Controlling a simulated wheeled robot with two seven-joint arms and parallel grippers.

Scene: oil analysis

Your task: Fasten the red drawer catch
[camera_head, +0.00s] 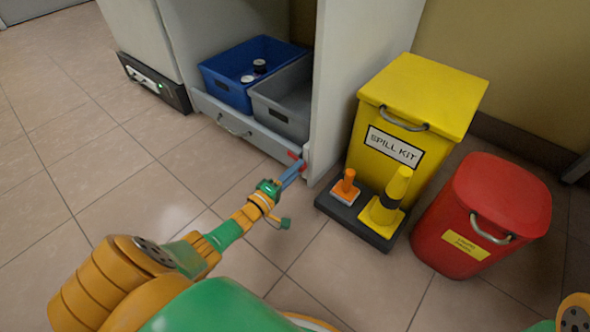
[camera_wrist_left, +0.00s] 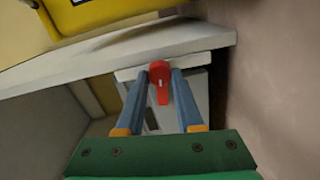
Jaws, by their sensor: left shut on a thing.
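The red drawer catch (camera_head: 294,156) is at the right end of the grey drawer front (camera_head: 236,124), beside the white cabinet side panel. It also shows in the left wrist view (camera_wrist_left: 159,81), between the tips of my left gripper. My left gripper (camera_head: 291,171) reaches the catch from the front. In the left wrist view its two blue fingers (camera_wrist_left: 160,88) are closed on the catch, one on each side. The drawer holds a blue bin (camera_head: 225,88) and a grey bin (camera_head: 268,117). My right gripper is not visible.
A yellow spill kit bin (camera_head: 430,90) stands right of the cabinet (camera_head: 338,80). A red lidded bin (camera_head: 480,215) stands at the right. The tiled floor at left is clear.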

